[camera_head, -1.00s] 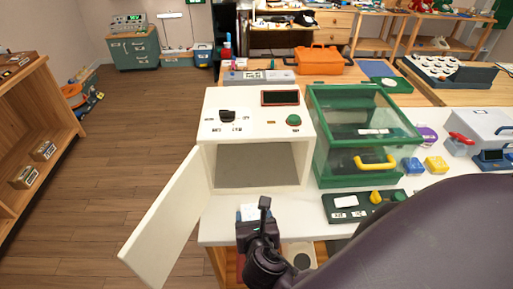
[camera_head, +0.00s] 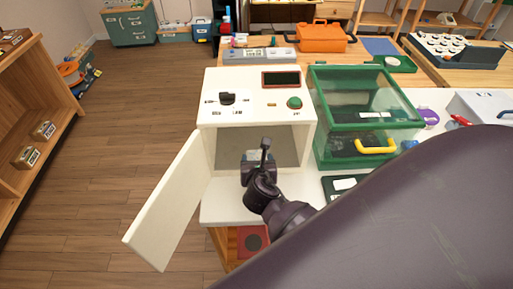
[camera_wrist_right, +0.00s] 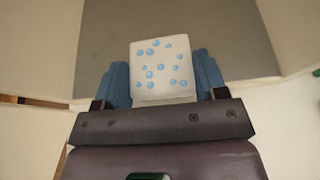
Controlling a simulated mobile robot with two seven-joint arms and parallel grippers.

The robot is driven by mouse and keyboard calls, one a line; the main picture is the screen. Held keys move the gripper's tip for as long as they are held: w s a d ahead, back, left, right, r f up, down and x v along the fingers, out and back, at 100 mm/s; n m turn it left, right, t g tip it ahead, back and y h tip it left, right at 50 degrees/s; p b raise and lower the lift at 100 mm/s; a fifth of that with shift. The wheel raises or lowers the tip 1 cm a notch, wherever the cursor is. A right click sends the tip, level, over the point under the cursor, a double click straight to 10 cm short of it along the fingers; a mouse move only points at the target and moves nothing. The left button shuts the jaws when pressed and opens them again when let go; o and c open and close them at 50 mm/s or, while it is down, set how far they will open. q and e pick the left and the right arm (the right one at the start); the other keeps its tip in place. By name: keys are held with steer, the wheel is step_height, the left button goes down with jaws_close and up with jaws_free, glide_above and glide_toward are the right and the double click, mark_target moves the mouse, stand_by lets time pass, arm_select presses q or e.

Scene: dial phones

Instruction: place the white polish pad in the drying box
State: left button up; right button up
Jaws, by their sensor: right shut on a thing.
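The white polish pad (camera_wrist_right: 162,70), a white block with blue dots, sits between the blue fingers of my right gripper (camera_wrist_right: 165,82) in the right wrist view. The gripper is shut on it. In the head view my right gripper (camera_head: 258,158) is at the front opening of the white drying box (camera_head: 212,133), and the pad is mostly hidden there. The box's door (camera_head: 165,205) stands wide open to the left. The grey floor inside the box (camera_wrist_right: 190,30) lies ahead of the pad in the right wrist view. My left gripper is not in view.
A green-framed clear case (camera_head: 365,115) with a yellow handle stands right beside the box. A dark control panel (camera_head: 340,187) lies in front of it, partly hidden by my arm. An orange case (camera_head: 320,37) stands behind.

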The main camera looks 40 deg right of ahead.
mark_target(257, 150)
steer(key=w+d, duration=0.2)
steer(key=w, duration=0.2)
steer(key=shift+w+d, duration=0.25)
steer(key=shift+d, duration=0.15)
steer(key=shift+f, duration=0.15)
steer(key=shift+s, duration=0.1)
steer(key=o, duration=1)
steer(key=shift+f, duration=0.1)
